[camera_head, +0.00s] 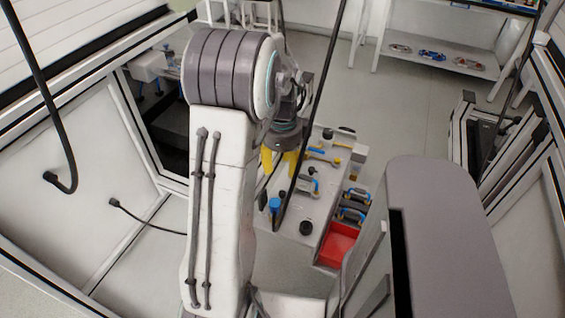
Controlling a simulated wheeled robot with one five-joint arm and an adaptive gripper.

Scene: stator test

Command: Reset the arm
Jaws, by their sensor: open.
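My arm rises through the middle of the view, with its large grey ribbed joint near the top. My gripper (278,166) hangs to the right of that joint and points down, over the left part of a grey workbench (312,212). Its two yellow fingers stand apart and it is open. I see nothing held between them, though the arm hides part of its left side. I cannot tell how high the fingertips are above the bench.
The bench carries blue-handled and yellow parts, a blue knob (275,204) and black knobs. A red bin (338,245) sits at its right front. A shelf (455,62) with several ring-shaped parts stands at the back right. White-framed panels (70,150) close in the left.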

